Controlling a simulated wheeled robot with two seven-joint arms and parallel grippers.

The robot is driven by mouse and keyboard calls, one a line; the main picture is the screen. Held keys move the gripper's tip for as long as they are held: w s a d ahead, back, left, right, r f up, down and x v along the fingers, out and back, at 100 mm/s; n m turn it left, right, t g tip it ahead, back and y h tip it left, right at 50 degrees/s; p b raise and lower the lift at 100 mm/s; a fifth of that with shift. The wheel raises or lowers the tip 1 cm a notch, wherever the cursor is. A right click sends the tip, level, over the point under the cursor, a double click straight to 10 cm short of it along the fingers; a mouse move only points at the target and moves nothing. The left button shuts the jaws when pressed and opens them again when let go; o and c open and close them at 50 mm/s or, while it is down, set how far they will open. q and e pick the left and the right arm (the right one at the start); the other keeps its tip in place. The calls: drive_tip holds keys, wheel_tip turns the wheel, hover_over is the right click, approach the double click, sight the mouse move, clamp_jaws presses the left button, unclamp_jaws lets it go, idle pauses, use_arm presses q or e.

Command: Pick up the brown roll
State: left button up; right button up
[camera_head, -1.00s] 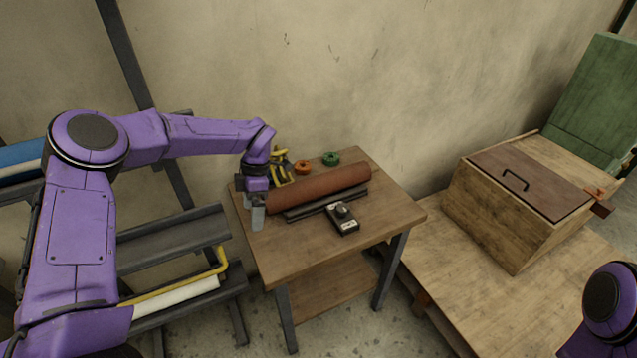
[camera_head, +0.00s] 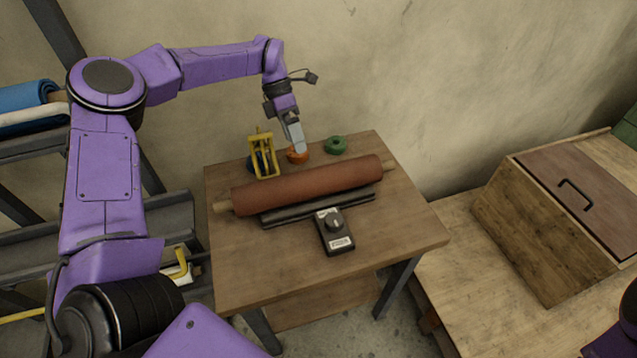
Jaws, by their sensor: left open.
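The brown roll (camera_head: 308,184) lies across the small wooden table (camera_head: 385,239), with a pale core end showing at each side. It rests behind a dark rail (camera_head: 318,206). My left gripper (camera_head: 297,144) is open, above the back of the table behind the roll, near an orange tape ring. It appears apart from the roll, and its jaws look empty. Of my right arm only a dark purple part shows at the lower right edge; its gripper is out of view.
On the table are a yellow tool (camera_head: 263,155), an orange ring (camera_head: 297,156), a green ring (camera_head: 335,145) and a black box with a knob (camera_head: 334,231). A wooden chest (camera_head: 545,225) stands at right. A shelf with a blue roll (camera_head: 28,95) is at left.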

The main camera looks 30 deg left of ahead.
sight(307, 170)
use_arm(q)
drive_tip(key=p+x, duration=0.4)
drive_tip(key=x, duration=0.6)
drive_tip(key=shift+w+f, duration=0.1)
drive_tip(key=shift+f, duration=0.4)
drive_tip(key=c, duration=1.7)
drive_tip(key=shift+w+d+r, duration=0.1)
drive_tip(key=shift+w+r, duration=0.05)
drive_tip(key=shift+r, duration=0.15)
